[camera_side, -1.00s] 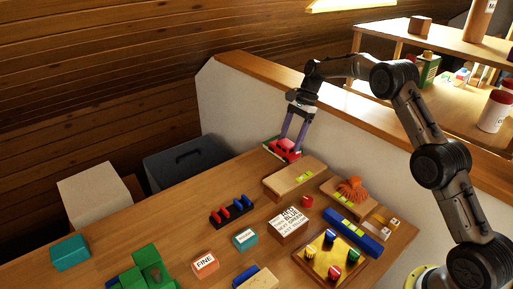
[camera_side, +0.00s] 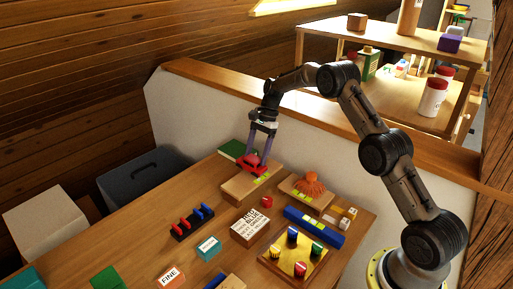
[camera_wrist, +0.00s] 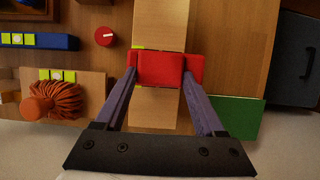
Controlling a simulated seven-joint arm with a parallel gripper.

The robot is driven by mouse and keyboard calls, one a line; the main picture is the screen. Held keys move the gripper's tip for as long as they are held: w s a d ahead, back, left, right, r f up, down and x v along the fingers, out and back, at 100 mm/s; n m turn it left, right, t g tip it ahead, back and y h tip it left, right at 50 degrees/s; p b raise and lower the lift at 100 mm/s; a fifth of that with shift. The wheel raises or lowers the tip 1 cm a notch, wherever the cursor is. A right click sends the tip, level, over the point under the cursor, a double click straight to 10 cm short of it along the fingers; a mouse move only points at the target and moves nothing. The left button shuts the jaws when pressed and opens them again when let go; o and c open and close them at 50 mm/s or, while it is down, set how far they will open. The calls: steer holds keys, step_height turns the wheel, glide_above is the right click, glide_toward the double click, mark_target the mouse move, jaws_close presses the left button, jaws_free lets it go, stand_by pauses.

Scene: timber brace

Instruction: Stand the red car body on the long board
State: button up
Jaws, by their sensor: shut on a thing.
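The red car body (camera_side: 247,168) is between the fingers of my gripper (camera_side: 257,160), which is shut on it. In the wrist view the car body (camera_wrist: 160,68) lies crosswise over the pale long board (camera_wrist: 160,22), with board showing on both sides of it. In the side view the long board (camera_side: 237,188) lies flat on the table and bears a yellow-green label. The car looks upright over the board's far part. I cannot tell whether its underside touches the board.
A green board (camera_side: 232,149) lies just behind the long board. An orange yarn-like bundle (camera_side: 311,184) sits on another board to the right. A red knob (camera_side: 267,201), a blue bar (camera_side: 314,227) and a lettered block (camera_side: 250,228) stand nearer. A grey bin (camera_side: 145,180) is at left.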

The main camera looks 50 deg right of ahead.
steer(key=shift+f, duration=0.35)
steer(key=shift+f, duration=0.55)
stand_by(0.3)
steer(key=o, duration=1.5)
steer(key=shift+o, duration=0.2)
steer(key=shift+r, duration=0.1)
